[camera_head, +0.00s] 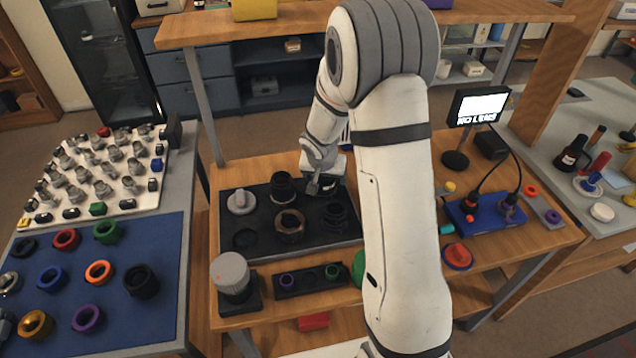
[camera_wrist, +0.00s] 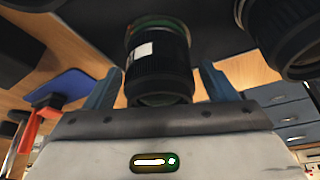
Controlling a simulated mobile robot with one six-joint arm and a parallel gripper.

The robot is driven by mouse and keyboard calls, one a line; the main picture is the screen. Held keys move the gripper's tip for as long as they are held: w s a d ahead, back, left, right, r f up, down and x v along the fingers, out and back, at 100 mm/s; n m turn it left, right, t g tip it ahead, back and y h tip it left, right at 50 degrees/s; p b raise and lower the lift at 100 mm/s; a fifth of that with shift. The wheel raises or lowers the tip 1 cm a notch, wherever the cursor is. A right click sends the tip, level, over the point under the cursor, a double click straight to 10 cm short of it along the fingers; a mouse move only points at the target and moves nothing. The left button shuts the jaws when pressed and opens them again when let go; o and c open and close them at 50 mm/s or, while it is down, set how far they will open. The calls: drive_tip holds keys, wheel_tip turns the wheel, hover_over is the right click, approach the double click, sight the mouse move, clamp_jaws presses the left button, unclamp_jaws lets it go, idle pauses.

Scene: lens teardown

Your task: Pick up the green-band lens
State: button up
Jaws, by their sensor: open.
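The green-band lens (camera_wrist: 158,62) is a black ribbed barrel with a white label and a green ring at its far end, seen in the wrist view. My gripper (camera_wrist: 157,84) is open, with one blue-grey finger on each side of the lens. A gap shows between the barrel and each finger. In the head view my gripper (camera_head: 325,186) is low over the back right part of a black tray (camera_head: 262,241). There my gripper and arm hide much of that corner, and I cannot make out the green band.
Other dark lenses stand on the tray: one at the back (camera_head: 283,187), one in front (camera_head: 289,226) and one at the right (camera_head: 335,214). In the wrist view a neighbouring lens (camera_wrist: 287,38) is close on the right. A grey-topped cylinder (camera_head: 231,275) stands at the table's front left.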

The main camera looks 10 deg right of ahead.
drive_tip(key=c, duration=1.3)
drive_tip(key=shift+o, duration=0.2)
drive_tip(key=shift+r, duration=0.15)
